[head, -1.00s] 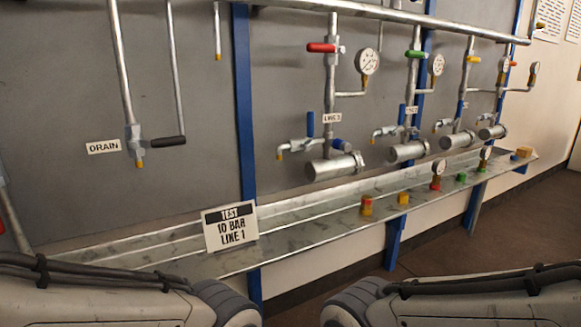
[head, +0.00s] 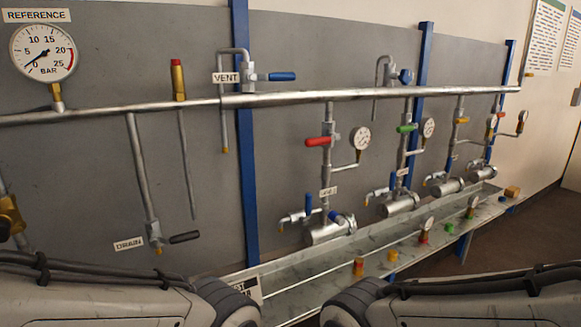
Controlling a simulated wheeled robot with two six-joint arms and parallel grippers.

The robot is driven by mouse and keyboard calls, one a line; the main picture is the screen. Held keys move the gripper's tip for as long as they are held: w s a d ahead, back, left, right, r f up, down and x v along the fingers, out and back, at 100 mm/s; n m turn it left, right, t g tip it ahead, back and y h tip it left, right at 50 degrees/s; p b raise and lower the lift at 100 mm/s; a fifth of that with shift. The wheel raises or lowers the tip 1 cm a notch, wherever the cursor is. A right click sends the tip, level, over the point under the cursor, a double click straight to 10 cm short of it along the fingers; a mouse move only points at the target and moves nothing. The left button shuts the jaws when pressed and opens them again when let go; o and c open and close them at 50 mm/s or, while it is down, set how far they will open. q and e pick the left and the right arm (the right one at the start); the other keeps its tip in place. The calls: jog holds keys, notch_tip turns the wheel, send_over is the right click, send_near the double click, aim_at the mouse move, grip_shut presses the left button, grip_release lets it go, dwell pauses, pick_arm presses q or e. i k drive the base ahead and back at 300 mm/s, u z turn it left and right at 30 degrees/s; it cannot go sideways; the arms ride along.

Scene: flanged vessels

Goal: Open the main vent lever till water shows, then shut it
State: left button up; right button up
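The main vent lever (head: 283,76) is a blue handle on a valve beside the VENT label (head: 226,78), above the main pipe. It points right, roughly level and along the pipe. A thin vent tube (head: 224,120) bends over and hangs down left of the valve, ending in a brass tip. I see no water at this tip. Both of my arms show at the bottom edge, left and right, but neither gripper is in view.
A large REFERENCE gauge (head: 44,52) stands at the upper left, needle near zero. A DRAIN valve (head: 154,236) hangs below the main pipe (head: 290,97). Line 1 has a red lever (head: 319,142). A metal trough (head: 345,252) runs below, with gauges and coloured caps along its ledge.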

aim_at(275, 76)
jog(key=z, duration=1.45)
jog(key=i, duration=2.95)
jog(key=u, duration=2.2)
